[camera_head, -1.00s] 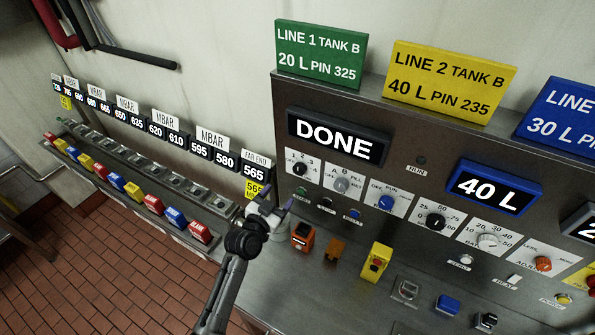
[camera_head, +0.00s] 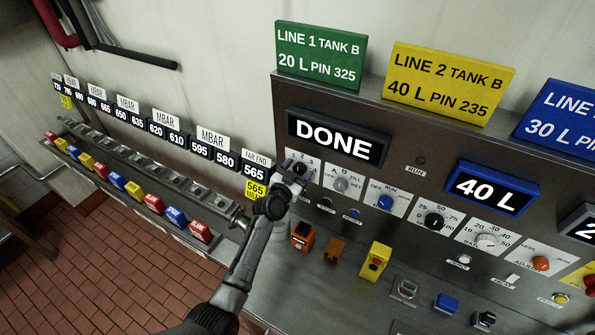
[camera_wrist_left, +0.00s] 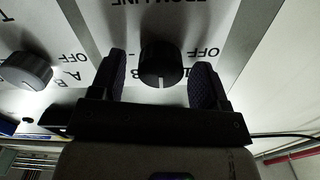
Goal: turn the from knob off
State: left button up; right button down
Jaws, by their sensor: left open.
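The from knob, a black round knob with a white pointer line, shows in the left wrist view (camera_wrist_left: 161,65) on a white plate printed "FROM LINE" and "OFF". In the head view it is mostly hidden behind my gripper, on the 1-2-3 plate (camera_head: 313,167) below the "DONE" display. My left gripper (camera_wrist_left: 160,82) is open, with one dark finger on each side of the knob. A small gap shows between the fingers and the knob in the wrist view. The left gripper also shows in the head view (camera_head: 291,176). My right gripper is not in view.
Beside it is the grey A/B knob (camera_head: 341,184), also in the wrist view (camera_wrist_left: 30,72). A blue OFF/RUN knob (camera_head: 386,202) sits further right. Small buttons lie below. Orange boxes (camera_head: 303,235) and a yellow box (camera_head: 376,261) stand on the metal ledge.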

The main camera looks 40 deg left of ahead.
pick_arm(q)
jog(key=shift+c, duration=0.5)
jog(key=c, duration=0.8)
